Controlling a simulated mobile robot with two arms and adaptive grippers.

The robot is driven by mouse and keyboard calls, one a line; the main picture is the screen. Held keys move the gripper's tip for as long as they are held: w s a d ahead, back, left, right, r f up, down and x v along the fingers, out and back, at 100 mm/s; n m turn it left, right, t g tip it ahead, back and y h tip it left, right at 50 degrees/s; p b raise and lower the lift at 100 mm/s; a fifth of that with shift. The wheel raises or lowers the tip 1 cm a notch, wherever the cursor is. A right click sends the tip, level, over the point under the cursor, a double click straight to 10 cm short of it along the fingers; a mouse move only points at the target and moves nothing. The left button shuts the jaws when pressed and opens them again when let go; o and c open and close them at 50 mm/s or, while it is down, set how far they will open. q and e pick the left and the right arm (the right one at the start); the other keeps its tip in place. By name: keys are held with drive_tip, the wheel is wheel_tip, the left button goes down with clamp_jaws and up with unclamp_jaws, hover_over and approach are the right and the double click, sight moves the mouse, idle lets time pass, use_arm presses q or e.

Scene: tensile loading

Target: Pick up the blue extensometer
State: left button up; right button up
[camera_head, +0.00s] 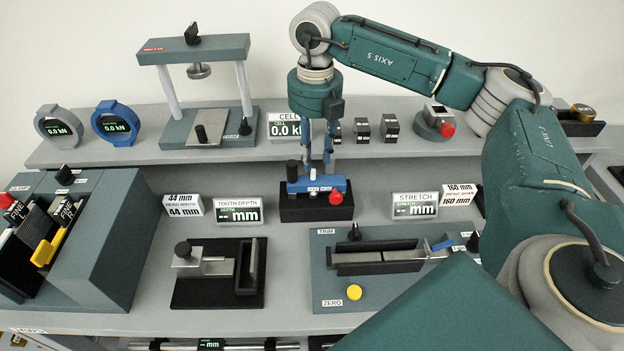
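The blue extensometer (338,185) is a small blue bar with a red knob and a black knob. It rests on a black block (316,209) at the middle of the bench. My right gripper (318,168) points down from above, its blue fingers apart with a gap showing between them. The fingertips are right at the top of the extensometer; whether they touch it is too small to tell. No grip on it shows. My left gripper is out of view.
A press-like frame (207,138) and two round gauges, one blue (116,123), stand at the back left. A grey vise-like fixture (100,235) is at the left. A tooth depth display (238,212) and a stretch display (414,205) flank the block. Fixtures (330,290) lie in front.

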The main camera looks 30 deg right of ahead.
sight(313, 169)
drive_tip(key=shift+f+p, duration=0.5)
drive_tip(key=shift+f, duration=1.4)
drive_tip(key=shift+a, duration=0.1)
clamp_jaws()
drive_tip(key=shift+r, duration=0.1)
